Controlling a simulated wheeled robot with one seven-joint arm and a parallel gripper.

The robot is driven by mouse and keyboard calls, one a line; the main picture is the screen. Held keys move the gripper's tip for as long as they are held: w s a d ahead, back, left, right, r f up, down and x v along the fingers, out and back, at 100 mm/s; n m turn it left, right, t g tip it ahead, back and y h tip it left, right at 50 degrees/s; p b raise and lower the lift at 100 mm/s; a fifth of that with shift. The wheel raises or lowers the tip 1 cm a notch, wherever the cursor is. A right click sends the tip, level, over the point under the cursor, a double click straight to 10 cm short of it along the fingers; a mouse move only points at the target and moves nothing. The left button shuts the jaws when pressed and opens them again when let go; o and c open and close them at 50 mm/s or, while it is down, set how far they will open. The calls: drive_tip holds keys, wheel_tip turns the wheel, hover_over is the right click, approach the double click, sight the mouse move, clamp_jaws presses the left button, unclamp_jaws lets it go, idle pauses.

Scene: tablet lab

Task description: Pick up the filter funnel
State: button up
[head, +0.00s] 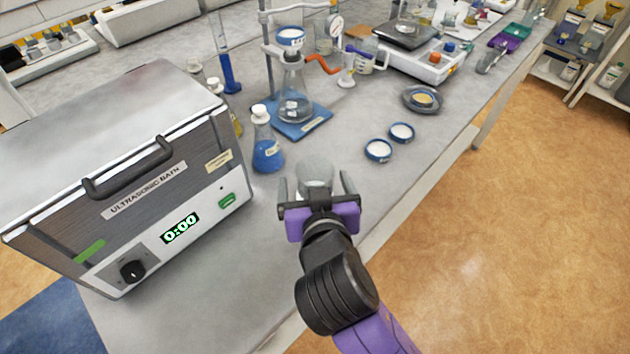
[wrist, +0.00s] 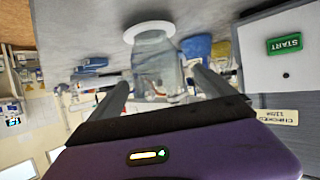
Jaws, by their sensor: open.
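The filter funnel appears to be the clear glass vessel (head: 315,171) standing on the bench near its front edge. In the wrist view, which is upside down, this glass funnel (wrist: 156,62) has a white rim resting on the bench. My gripper (head: 315,186) is open, with one finger to each side of the funnel. In the wrist view my gripper (wrist: 160,80) shows gaps between both fingers and the glass.
An ultrasonic bath (head: 150,170) reading 0:00 stands at left. A flask of blue liquid (head: 267,150) is just behind left of my gripper. Two blue-rimmed white dishes (head: 378,150) (head: 401,132) lie to the right. The bench in front of the bath is clear.

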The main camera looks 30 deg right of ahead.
sight(313, 168)
drive_tip(key=p+x, duration=0.1)
drive_tip(key=x, duration=0.5)
drive_tip(key=shift+d, duration=0.2)
drive_tip(key=shift+s, duration=0.1)
drive_tip(key=c, duration=1.4)
